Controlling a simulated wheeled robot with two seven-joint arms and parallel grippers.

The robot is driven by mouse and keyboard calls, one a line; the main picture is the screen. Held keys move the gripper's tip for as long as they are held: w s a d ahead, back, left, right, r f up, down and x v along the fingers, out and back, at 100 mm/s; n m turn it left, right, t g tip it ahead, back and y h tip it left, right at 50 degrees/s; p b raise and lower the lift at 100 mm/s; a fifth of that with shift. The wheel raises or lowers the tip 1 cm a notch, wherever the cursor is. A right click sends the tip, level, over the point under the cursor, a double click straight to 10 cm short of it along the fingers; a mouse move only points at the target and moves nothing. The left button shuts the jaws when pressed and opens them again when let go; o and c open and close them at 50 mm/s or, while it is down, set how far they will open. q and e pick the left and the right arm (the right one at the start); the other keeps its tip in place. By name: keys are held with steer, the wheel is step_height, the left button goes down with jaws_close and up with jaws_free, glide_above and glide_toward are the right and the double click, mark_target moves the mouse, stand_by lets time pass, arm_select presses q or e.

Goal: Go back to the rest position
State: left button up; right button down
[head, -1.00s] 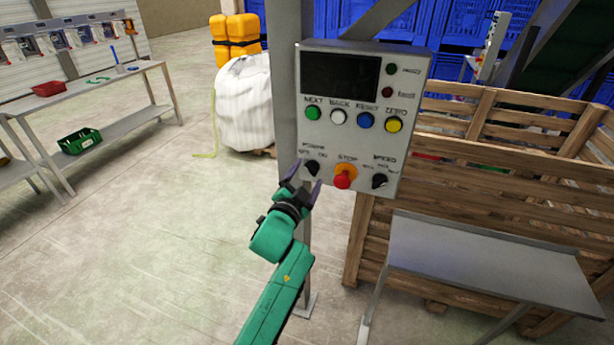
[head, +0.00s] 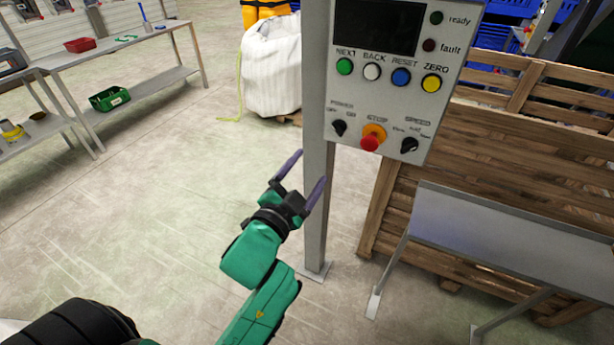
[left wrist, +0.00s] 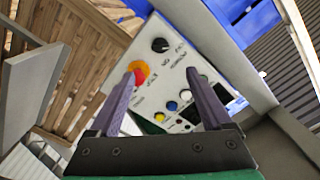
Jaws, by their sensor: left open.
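My left gripper (head: 303,172) is open and empty in the head view, with its two purple fingers spread apart. It is below and to the left of the control panel (head: 353,95), in front of the grey post, and apart from the knobs. The panel carries a black power knob (head: 339,128), a red stop button (head: 370,143) on an orange base, a speed knob (head: 409,145) and a row of coloured buttons. In the left wrist view the panel (left wrist: 170,50) shows beyond and between the open fingers (left wrist: 168,85). My right gripper is not in view.
The grey post (head: 317,220) stands on the floor beside my left arm. A grey metal table (head: 500,232) and a wooden crate (head: 560,170) are at the right. Workbenches (head: 130,80) with red and green bins are at the left. Open floor lies between.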

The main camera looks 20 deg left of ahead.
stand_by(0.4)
arm_select(q)
step_height(320, 180, down, 18)
steer(key=w+d+g, duration=0.1)
steer(key=g, duration=0.3)
steer(key=s+a+f+n+g, duration=0.1)
steer(key=s+f+g, duration=0.25)
steer(key=f, duration=0.75)
steer(key=s+a+f+n+g, duration=0.15)
steer(key=s+f, duration=0.25)
steer(key=f, duration=0.7)
steer(key=s+a+f+n+g, duration=0.1)
steer(key=s+a+f+g, duration=0.1)
steer(key=s+f, duration=0.4)
steer(key=s+a+f+n+g, duration=0.2)
steer(key=s+f, duration=0.5)
steer(key=s, duration=0.6)
steer(key=s+a+f+n+g+y, duration=0.1)
steer(key=s+a+f+g, duration=0.2)
steer(key=s+f, duration=0.3)
steer(key=s+g, duration=0.1)
steer(key=s, duration=0.3)
steer(key=shift+a+f+n, duration=0.3)
steer(key=shift+f+n, duration=0.05)
steer(key=shift+f, duration=0.05)
steer(key=shift+s, duration=0.1)
